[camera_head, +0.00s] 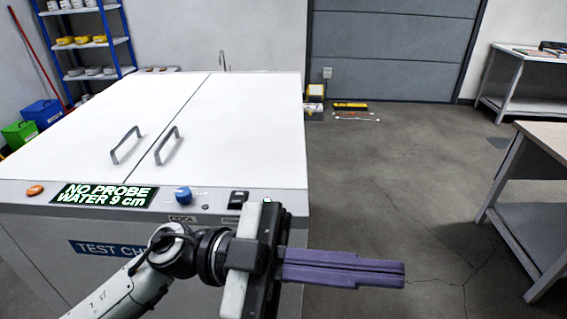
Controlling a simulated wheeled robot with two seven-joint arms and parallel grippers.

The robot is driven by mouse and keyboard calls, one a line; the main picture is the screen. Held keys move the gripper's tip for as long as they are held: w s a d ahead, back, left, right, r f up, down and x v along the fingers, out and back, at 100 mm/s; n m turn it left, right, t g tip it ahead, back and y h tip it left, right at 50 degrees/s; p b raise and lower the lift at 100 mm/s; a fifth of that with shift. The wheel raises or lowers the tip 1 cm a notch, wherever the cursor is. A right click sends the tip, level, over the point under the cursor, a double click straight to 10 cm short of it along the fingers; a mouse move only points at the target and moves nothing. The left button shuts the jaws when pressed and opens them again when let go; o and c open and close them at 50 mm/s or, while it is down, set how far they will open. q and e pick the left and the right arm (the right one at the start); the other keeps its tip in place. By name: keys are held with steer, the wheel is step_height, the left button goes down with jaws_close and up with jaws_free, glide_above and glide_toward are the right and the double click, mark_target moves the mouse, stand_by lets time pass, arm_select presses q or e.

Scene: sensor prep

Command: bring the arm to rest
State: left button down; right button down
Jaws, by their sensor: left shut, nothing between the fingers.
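My left gripper (400,273) comes in from the left at the lower middle of the head view. Its purple fingers are shut together with nothing between them and point right, over open floor. My left arm (130,285) passes in front of the test chamber (240,130), a white cabinet with two closed lids. The gripper body hides part of the chamber's front panel and its label. A display (104,195) on the panel reads "NO PROBE WATER 9 cm". My right gripper is not in the picture.
The panel has an orange button (35,190) and a blue knob (183,196). A table (545,140) stands at the right, another bench (530,65) behind it. A blue shelf (122,40) and bins are at the left. The floor (400,180) between chamber and tables is clear.

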arm_select(q)
steer(key=w+a+f+n+t, duration=0.3)
steer(key=w+n+t, duration=0.3)
steer(key=n+t, duration=0.25)
steer(key=w+a+f+n+t, duration=0.2)
steer(key=w+a+n+t, duration=0.2)
steer(key=w+n+t, duration=0.45)
steer(key=w+a+f+n+t+y, duration=0.2)
steer(key=a+f+n+t+y, duration=0.3)
steer(key=f+y, duration=0.4)
steer(key=s+a+f+n+g+y, duration=0.1)
steer(key=s+a+f+y, duration=0.15)
steer(key=f, duration=0.35)
steer(key=s+a+f+n+y, duration=0.1)
steer(key=a+f, duration=0.2)
steer(key=f, duration=0.3)
steer(key=s+a+f+n+g+y, duration=0.1)
steer(key=a+f+y, duration=0.1)
steer(key=f, duration=0.4)
steer(key=s+a+f+g+y, duration=0.1)
steer(key=s+a+f+g, duration=0.1)
steer(key=s+f, duration=0.5)
steer(key=s+a+f+g+y, duration=0.1)
steer(key=s+a+f+g, duration=0.2)
steer(key=s+f, duration=0.4)
steer(key=shift+a+f+g+y, duration=0.25)
steer(key=shift+a+g+y, duration=0.05)
steer(key=shift+y, duration=0.05)
